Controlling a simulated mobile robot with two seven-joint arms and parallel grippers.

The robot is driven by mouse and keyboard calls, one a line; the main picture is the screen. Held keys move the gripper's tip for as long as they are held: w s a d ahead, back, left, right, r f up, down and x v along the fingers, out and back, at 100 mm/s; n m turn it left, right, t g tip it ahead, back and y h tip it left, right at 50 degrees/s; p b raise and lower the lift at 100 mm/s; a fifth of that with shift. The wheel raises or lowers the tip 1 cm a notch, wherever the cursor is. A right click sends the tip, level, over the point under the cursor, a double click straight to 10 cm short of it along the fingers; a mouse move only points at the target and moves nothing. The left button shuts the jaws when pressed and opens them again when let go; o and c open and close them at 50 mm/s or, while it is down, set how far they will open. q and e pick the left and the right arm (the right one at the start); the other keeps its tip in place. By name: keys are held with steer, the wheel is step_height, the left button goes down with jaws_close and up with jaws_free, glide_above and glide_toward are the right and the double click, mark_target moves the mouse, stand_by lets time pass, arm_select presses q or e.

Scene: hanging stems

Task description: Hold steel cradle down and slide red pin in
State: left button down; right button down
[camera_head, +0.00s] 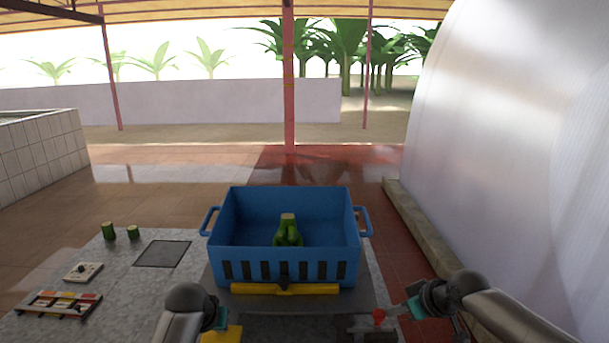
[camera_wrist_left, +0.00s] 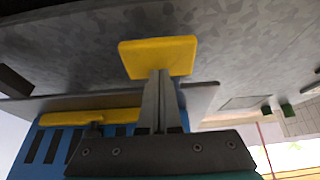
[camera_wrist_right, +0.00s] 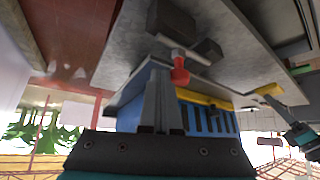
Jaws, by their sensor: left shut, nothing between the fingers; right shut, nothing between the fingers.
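The red pin's round red head (camera_head: 379,315) is near the front right of the table. In the right wrist view, the red pin (camera_wrist_right: 180,72) sits on a grey rod beside dark blocks. My right gripper (camera_head: 391,312) is shut and empty, its fingertips (camera_wrist_right: 158,65) close beside the red head; contact is unclear. The grey steel cradle (camera_head: 225,293) lies under the blue crate. A yellow pad (camera_head: 222,335) is at its front; it also shows in the left wrist view (camera_wrist_left: 158,55). My left gripper (camera_wrist_left: 160,74) is shut and empty, its tips at the pad, apparently touching.
The blue crate (camera_head: 290,270) holds a green bunch (camera_head: 288,232). A yellow bar (camera_head: 310,289) with a dark handle crosses its front. Green stubs (camera_head: 108,231), a dark square (camera_head: 162,253) and a colored tray (camera_head: 60,303) are left. A large metal surface (camera_head: 520,150) rises right.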

arm_select(q)
steer(key=shift+f, duration=0.1)
arm_select(e)
steer(key=shift+a, duration=0.95)
steer(key=shift+d+r, duration=0.45)
steer(key=shift+r, duration=0.4)
steer(key=shift+d+r, duration=0.45)
steer(key=shift+r, duration=0.35)
steer(key=shift+d+r, duration=0.45)
steer(key=shift+r, duration=0.4)
steer(key=shift+s, duration=0.1)
steer(key=s+r, duration=0.3)
steer(key=s, duration=0.3)
arm_select(q)
steer(key=shift+r, duration=0.8)
step_height(320, 180, up, 8)
steer(key=shift+f, duration=0.2)
arm_select(e)
steer(key=shift+w, duration=0.1)
